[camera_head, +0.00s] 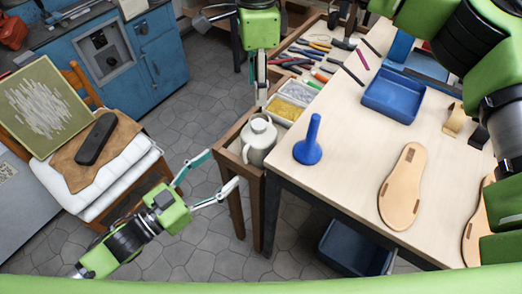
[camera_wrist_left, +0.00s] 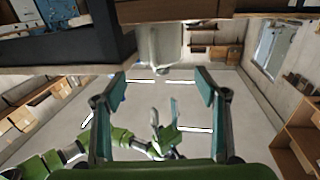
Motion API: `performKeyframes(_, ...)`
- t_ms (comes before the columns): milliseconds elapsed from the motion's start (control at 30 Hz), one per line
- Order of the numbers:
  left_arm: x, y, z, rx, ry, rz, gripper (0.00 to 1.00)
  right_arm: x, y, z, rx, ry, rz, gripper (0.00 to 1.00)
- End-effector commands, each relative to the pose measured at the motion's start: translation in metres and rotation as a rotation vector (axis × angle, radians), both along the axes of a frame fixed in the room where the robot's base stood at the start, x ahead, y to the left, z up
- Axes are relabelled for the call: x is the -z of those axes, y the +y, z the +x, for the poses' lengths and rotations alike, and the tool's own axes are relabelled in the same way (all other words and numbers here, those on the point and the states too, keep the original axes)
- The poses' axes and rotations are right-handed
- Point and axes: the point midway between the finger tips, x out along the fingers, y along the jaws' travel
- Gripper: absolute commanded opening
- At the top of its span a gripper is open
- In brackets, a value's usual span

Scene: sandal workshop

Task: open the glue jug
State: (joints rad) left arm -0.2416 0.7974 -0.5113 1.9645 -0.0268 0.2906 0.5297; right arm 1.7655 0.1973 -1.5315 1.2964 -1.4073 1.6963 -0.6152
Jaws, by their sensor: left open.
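The glue jug (camera_head: 258,143) is a pale, rounded jug with a handle and a narrower top. It stands upright in the wooden side tray by the workbench, and its pale body also shows in the left wrist view (camera_wrist_left: 160,45). My left gripper (camera_head: 224,169) is open and empty just left of the jug, its fingers pointing toward it and apart from it. In the wrist view its two fingers (camera_wrist_left: 165,90) are spread wide. My right gripper (camera_head: 262,98) points down from above, close over the jug's top. Its fingers are seen edge-on, so contact and opening are unclear.
A blue stand (camera_head: 309,145), a blue tray (camera_head: 393,95) and a tan sole (camera_head: 402,187) lie on the workbench. A tub of yellow bits (camera_head: 290,108) sits behind the jug. A chair with a white cushion (camera_head: 95,190) stands left. Floor is free between.

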Motion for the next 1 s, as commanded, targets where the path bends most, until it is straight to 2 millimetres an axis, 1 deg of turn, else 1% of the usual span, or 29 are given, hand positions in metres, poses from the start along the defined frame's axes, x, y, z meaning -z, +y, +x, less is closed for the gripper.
performKeyframes(33, 0.013, 0.0, 0.0, 0.0, 0.0, 0.0, 0.66, 0.013, 0.0, 0.0, 0.0, 0.0, 0.0, 0.4)
performKeyframes(200, 0.032, 0.0, 0.0, 0.0, 0.0, 0.0, 0.66, 0.032, 0.0, 0.0, 0.0, 0.0, 0.0, 0.4)
performKeyframes(333, 0.034, -0.002, 0.002, 0.0, -0.001, -0.001, 0.66, 0.035, 0.0, 0.0, 0.001, 0.0, 0.001, 0.4)
performKeyframes(433, 0.033, -0.007, 0.008, -0.001, -0.002, -0.002, 0.66, 0.033, 0.0, 0.0, 0.0, 0.0, 0.0, 0.4)
performKeyframes(567, 0.031, -0.023, 0.022, 0.0, -0.005, -0.004, 0.66, 0.033, 0.0, 0.0, 0.0, 0.0, 0.001, 0.4)
performKeyframes(833, 0.031, -0.062, 0.06, 0.001, -0.005, -0.002, 0.66, 0.033, 0.0, 0.0, 0.0, 0.0, 0.0, 0.4)
performKeyframes(1000, 0.031, -0.083, 0.08, 0.0, -0.003, -0.001, 0.66, 0.033, 0.0, 0.0, 0.0, 0.0, 0.0, 0.4)
